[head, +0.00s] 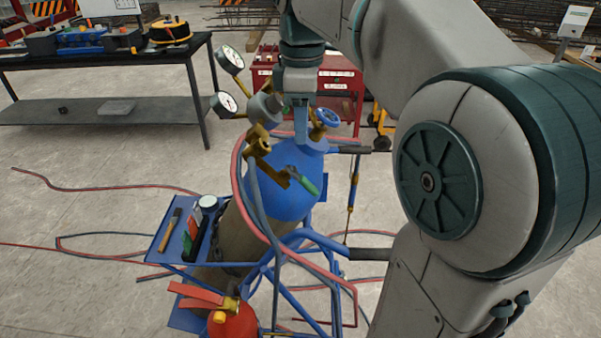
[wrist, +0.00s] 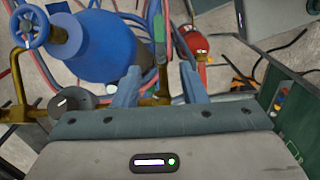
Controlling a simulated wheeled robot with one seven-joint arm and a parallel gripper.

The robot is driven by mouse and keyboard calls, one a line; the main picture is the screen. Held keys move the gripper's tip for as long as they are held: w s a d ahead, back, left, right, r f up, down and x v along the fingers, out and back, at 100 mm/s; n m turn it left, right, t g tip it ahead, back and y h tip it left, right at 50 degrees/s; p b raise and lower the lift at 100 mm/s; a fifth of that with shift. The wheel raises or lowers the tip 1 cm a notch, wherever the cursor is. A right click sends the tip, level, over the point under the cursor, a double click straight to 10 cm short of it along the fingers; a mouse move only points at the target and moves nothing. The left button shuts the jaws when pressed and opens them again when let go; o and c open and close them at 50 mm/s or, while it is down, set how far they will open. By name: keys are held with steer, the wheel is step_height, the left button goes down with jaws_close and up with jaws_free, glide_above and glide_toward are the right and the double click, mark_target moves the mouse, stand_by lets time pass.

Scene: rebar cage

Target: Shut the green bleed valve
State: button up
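The green bleed valve's lever (head: 307,183) sits on a brass fitting (head: 266,165) in front of the blue cylinder top, its green grip slanting down to the right. In the wrist view the green grip (wrist: 158,28) is at top centre, with its steel and brass parts running down between my fingers. My gripper (wrist: 160,84) is open, one finger on each side of the valve line; I see no clear contact. In the head view my gripper (head: 299,118) points down above and behind the valve, its fingertips partly hidden by the brass parts.
The blue cylinder (head: 285,180) stands in a blue cart with red and grey hoses around it. A blue handwheel (head: 327,117) and two gauges (head: 231,59) are close to my gripper. A red extinguisher (head: 232,322) and a small tool tray (head: 165,240) stand nearer. Hoses lie on the floor.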

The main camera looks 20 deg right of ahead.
mark_target(301, 178)
step_height(301, 178, down, 14)
steer(key=shift+s+r, duration=0.1)
steer(key=shift+r, duration=0.1)
stand_by(0.4)
jaws_close()
